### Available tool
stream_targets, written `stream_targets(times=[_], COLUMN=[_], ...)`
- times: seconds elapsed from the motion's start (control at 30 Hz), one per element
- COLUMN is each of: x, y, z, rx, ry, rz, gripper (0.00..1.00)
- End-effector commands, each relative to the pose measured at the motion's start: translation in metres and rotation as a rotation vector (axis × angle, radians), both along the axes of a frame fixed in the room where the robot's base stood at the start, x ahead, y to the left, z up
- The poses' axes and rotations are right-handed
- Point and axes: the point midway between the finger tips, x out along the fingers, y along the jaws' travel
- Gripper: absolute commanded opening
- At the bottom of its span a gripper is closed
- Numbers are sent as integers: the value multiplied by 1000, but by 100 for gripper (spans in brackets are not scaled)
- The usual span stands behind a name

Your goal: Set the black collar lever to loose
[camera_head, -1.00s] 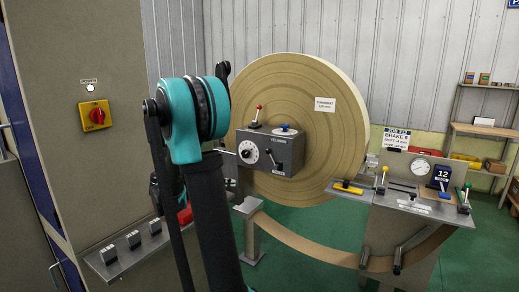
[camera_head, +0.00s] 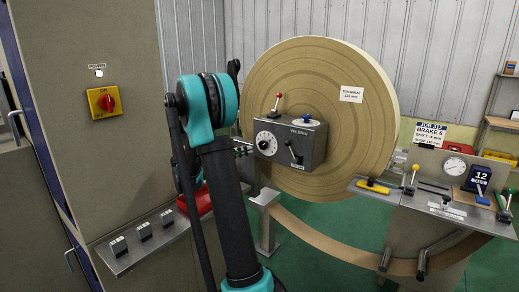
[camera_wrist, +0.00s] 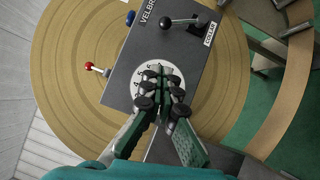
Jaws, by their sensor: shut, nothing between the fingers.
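The black collar lever (camera_head: 293,152) is on the front face of the grey box (camera_head: 312,140) at the centre of the big roll. In the head view my arm hides most of the gripper.
A red-knobbed lever (camera_head: 278,103) and a blue knob (camera_head: 306,120) stand on the box. The tan roll (camera_head: 350,125) is behind it. A bench (camera_head: 440,210) with a yellow-knobbed lever and gauge is at right.

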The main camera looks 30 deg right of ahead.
Motion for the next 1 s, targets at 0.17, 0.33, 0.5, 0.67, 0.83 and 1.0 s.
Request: stream_targets(times=[0.17, 0.33, 0.5, 0.67, 0.83, 1.0], x=[-7, -14, -21, -40, -48, -50], y=[-31, -64, -93, -103, -109, -110], z=[3, 7, 11, 15, 17, 17], rx=[0, 0, 1, 1, 1, 1], ry=[0, 0, 1, 0, 0, 0], rz=[-4, -4, -3, -2, 0, 0], gripper=[0, 0, 0, 0, 0, 0])
